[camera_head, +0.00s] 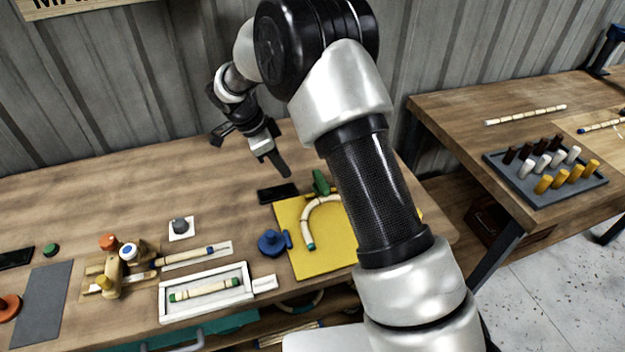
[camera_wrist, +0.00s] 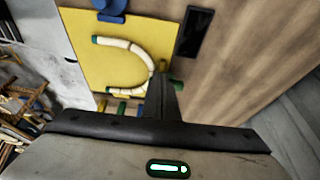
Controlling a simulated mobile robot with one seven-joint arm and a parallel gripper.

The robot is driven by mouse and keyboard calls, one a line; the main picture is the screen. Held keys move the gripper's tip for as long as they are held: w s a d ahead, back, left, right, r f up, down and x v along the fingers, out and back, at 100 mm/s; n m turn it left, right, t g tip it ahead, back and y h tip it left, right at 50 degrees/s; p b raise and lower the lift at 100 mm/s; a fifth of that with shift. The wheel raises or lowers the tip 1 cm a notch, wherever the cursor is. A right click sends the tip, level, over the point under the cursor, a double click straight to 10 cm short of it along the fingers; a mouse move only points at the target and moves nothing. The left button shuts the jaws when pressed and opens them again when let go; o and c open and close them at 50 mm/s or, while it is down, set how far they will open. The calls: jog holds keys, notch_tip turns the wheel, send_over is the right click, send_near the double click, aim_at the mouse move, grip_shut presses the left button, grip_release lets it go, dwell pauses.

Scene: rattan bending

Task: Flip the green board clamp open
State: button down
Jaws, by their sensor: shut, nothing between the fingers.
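The green clamp (camera_head: 320,182) stands at the back edge of the yellow board (camera_head: 308,260), partly hidden by my arm in the head view. A curved cream rattan piece (camera_head: 309,215) with a green tip lies on the board. My gripper (camera_head: 284,170) is shut and empty, pointing down above the table behind and left of the clamp in the head view. In the wrist view the closed fingers (camera_wrist: 161,82) cover most of the green clamp (camera_wrist: 177,85); whether they touch it cannot be told. The rattan's bend (camera_wrist: 135,50) shows clearly there.
A blue clamp (camera_head: 271,243) sits at the board's left edge. A dark flat block (camera_head: 278,193) lies behind the board. A white tray (camera_head: 205,292) with a rattan piece and a wooden fixture (camera_head: 122,272) stand left. The back left table is clear.

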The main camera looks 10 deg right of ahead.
jog(key=p+x, duration=0.1)
jog(key=x, duration=0.8)
jog(key=shift+d+f, duration=0.15)
jog(key=shift+f, duration=0.25)
jog(key=shift+w+d+f+p, duration=0.15)
jog(key=shift+d+p, duration=0.15)
jog(key=shift+d, duration=0.35)
jog(key=shift+w+d+r+p, duration=0.15)
jog(key=shift+d+p, duration=0.1)
jog(key=shift+d, duration=0.4)
jog(key=shift+w+d+f+p, duration=0.15)
jog(key=shift+d+p, duration=0.15)
jog(key=shift+d, duration=0.35)
